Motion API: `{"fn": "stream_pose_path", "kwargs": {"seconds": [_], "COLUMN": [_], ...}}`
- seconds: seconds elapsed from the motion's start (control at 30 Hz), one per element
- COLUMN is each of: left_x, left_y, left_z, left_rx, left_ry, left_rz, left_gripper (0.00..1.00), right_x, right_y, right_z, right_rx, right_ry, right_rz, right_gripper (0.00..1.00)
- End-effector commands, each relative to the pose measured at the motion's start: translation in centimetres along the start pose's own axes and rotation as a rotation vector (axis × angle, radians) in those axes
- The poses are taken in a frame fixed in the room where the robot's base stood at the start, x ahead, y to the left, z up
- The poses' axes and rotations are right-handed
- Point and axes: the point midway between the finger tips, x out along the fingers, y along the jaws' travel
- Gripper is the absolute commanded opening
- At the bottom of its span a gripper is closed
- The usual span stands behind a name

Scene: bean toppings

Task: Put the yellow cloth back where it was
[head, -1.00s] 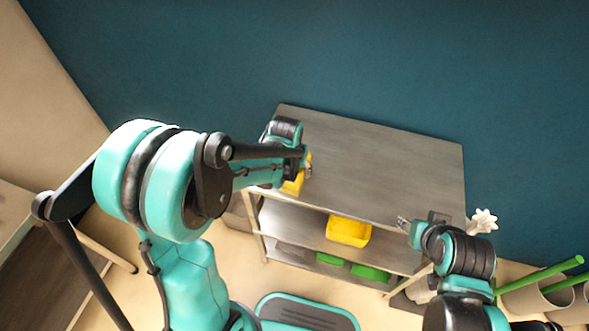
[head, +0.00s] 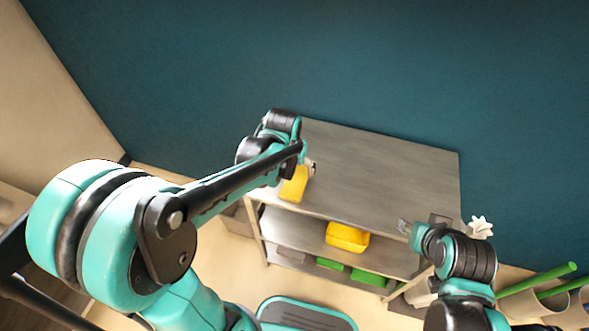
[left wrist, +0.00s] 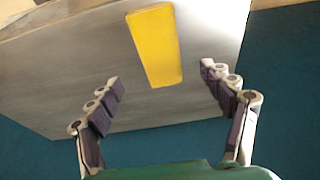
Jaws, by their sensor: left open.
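The yellow cloth (head: 294,184) lies flat on the left part of the grey shelf unit's top (head: 385,180), near its front edge. In the left wrist view the cloth (left wrist: 155,45) is a yellow strip on the grey surface, beyond and between my fingertips. My left gripper (left wrist: 160,83) is open with nothing between its fingers, and it is apart from the cloth. In the head view my left gripper (head: 309,167) is partly hidden by its own arm, just behind the cloth. My right gripper (head: 404,226) is near the shelf's front right corner; its fingers are too small to judge.
A yellow bin (head: 347,238) stands on the middle shelf, with green items (head: 368,277) on the lower shelf. A white flower-like object (head: 480,227) and pots with green sticks (head: 540,280) stand at the right. The rest of the top is clear.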

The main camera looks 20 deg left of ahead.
Motion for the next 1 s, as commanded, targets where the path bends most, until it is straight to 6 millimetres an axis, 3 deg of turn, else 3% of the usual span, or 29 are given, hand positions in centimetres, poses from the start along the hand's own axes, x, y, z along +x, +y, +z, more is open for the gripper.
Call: {"fn": "stream_pose_path", "kwargs": {"seconds": [0.03,0.37,0.6,0.7,0.83,1.0], "left_x": [-1.2,-4.8,-10.1,-11.4,-12.2,-12.4], "left_y": [0.0,-0.3,-1.4,-1.8,-2.0,-2.2], "left_z": [0.0,1.0,5.8,7.9,9.9,11.1], "left_rx": [0.0,-0.004,-0.018,-0.024,-0.028,-0.031], "left_ry": [0.0,0.032,0.178,0.242,0.304,0.344], "left_rz": [0.0,0.0,-0.004,-0.007,-0.011,-0.014], "left_gripper": [0.8,0.8,0.8,0.8,0.8,0.8], "right_x": [-0.5,-0.9,-0.9,-0.9,-0.9,-0.9], "right_y": [0.0,0.0,0.0,0.0,0.0,0.0], "right_z": [-0.3,-0.7,-0.7,-0.7,-0.7,-0.7], "right_rx": [0.0,0.0,0.0,0.0,0.0,0.0], "right_ry": [0.0,0.0,0.0,0.0,0.0,0.0], "right_rz": [0.0,0.0,0.0,0.0,0.0,0.0], "right_gripper": [0.4,0.4,0.4,0.4,0.4,0.4]}}
